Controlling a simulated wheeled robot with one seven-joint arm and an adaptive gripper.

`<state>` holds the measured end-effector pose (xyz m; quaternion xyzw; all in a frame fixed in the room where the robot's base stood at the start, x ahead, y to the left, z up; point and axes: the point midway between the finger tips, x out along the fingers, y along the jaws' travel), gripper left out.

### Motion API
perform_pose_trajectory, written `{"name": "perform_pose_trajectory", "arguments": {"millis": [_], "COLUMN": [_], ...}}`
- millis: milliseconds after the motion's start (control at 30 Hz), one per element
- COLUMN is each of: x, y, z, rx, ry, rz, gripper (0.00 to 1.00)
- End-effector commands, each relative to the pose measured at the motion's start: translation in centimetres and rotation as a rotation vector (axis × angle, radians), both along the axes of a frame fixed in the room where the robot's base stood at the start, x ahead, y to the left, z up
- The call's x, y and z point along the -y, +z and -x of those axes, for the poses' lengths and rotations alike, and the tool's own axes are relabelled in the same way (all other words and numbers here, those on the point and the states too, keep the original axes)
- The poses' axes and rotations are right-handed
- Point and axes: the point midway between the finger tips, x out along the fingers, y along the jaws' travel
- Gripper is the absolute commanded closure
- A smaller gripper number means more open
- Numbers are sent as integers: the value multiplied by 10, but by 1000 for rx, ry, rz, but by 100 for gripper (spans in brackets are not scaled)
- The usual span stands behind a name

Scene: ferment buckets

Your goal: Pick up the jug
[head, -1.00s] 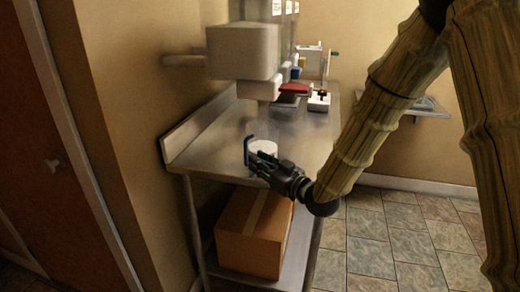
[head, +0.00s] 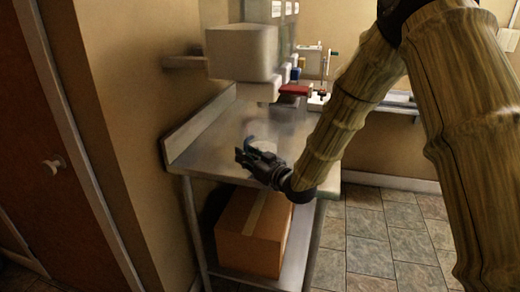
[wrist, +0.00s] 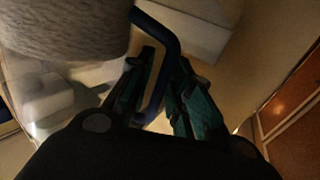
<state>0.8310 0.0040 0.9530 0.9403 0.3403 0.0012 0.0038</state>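The jug is a pale cylinder with a blue handle. In the head view its body (head: 268,149) is faint on the metal table, partly behind my gripper (head: 242,156). In the wrist view the body (wrist: 65,28) fills the upper left. The blue handle (wrist: 172,45) runs down between the two fingers of my gripper (wrist: 164,62). The fingers are close on either side of the handle. I cannot tell whether both press on it. The jug's base is hidden, so its contact with the table is unclear.
The metal table (head: 205,148) has a raised edge along the wall. A pale box-shaped device (head: 242,52) stands above its far part. A red object (head: 295,90) and small items are at the back. A cardboard box (head: 250,240) sits on the lower shelf.

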Motion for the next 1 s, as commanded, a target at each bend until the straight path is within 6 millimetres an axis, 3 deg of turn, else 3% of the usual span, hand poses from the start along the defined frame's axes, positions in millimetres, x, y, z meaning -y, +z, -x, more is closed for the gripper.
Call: {"name": "perform_pose_trajectory", "arguments": {"millis": [33, 133, 633, 1000], "x": [0, 0, 0, 4], "y": [0, 0, 4, 38], "z": [0, 0, 0, 4], "rx": [0, 0, 2, 4], "ry": [0, 0, 0, -1], "rz": [0, 0, -1, 0], "gripper": [85, 100, 100, 100]}}
